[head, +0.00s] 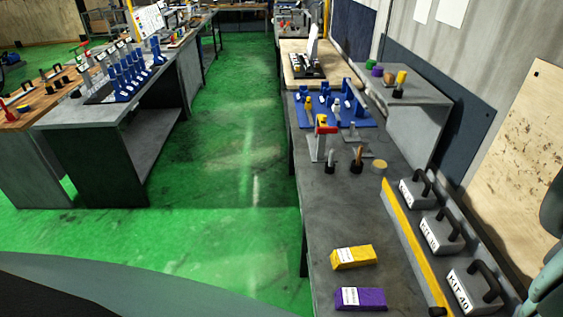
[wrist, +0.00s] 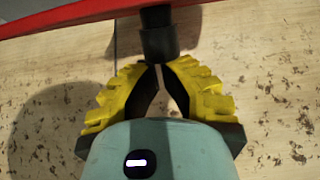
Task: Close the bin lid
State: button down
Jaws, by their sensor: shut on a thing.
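In the wrist view, my gripper (wrist: 160,64) has yellow ribbed fingers that are shut on a short black knob (wrist: 158,38). The knob meets the edge of a red panel (wrist: 75,16), which looks like the bin lid. The panel runs across the top of the view at a slight tilt, and most of it is out of frame. Its angle to the bin cannot be told. The bin body does not show in either view. In the head view, my gripper is out of frame.
A speckled wooden board (wrist: 270,75) lies behind the gripper, with shadows on it. In the head view, a grey workbench (head: 345,215) holds a yellow block (head: 353,257), a purple block (head: 360,299) and several grey handled boxes. The green floor (head: 225,150) is open between benches.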

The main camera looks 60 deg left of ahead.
jog(key=shift+s+a+f+t+h, duration=0.3)
jog(key=shift+s+f+t, duration=0.15)
jog(key=shift+s, duration=0.25)
jog(key=shift+s+a+f+t+b, duration=0.35)
jog(key=shift+s+f+b, duration=0.25)
jog(key=shift+f+b, duration=0.05)
jog(key=s+a+f+t+h+b, duration=0.3)
jog(key=s+f+t+b, duration=0.2)
jog(key=b, duration=1.4)
notch_tip(320, 180, down, 3)
jog(key=shift+f+h, duration=0.2)
jog(key=shift+h, duration=0.2)
jog(key=shift+a, duration=0.15)
jog(key=shift+r, duration=0.1)
